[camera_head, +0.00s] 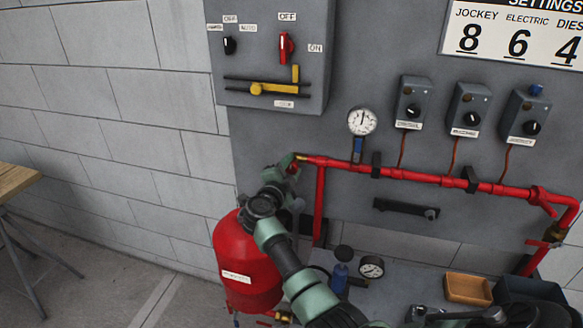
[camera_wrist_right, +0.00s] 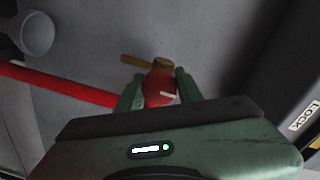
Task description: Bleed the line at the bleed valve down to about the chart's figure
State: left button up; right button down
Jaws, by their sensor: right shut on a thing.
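The bleed valve (camera_head: 299,157) is a small brass fitting at the left end of the red pipe (camera_head: 420,176). My right gripper (camera_head: 290,172) is at it, its fingers largely hidden by my arm. In the right wrist view my right gripper (camera_wrist_right: 160,90) is shut on the valve's red handle (camera_wrist_right: 158,84), with a brass part (camera_wrist_right: 162,63) just beyond. The white gauge (camera_head: 362,121) above the pipe has its needle pointing about straight up; its figures are too small to read. The settings chart (camera_head: 515,38) reads jockey 8, electric 6, and 4 for the cut-off third column.
Three grey switch boxes (camera_head: 470,110) hang above the pipe. A panel (camera_head: 268,50) with a red switch and yellow lever is at upper left. The red tank (camera_head: 247,262) stands close beside my right arm. A loose gauge (camera_head: 371,267) and an orange tray (camera_head: 468,288) lie below.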

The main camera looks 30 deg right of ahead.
aim_at(290, 170)
jog(key=shift+f, duration=0.2)
jog(key=c, duration=0.9)
grip_release()
jog(key=shift+c, duration=0.2)
jog(key=shift+r, duration=0.15)
jog(key=v, duration=0.3)
jog(key=b+v, duration=0.1)
jog(key=v, duration=0.2)
jog(key=shift+s+a, duration=0.2)
jog(key=shift+a, duration=0.15)
jog(key=shift+s+a, duration=0.4)
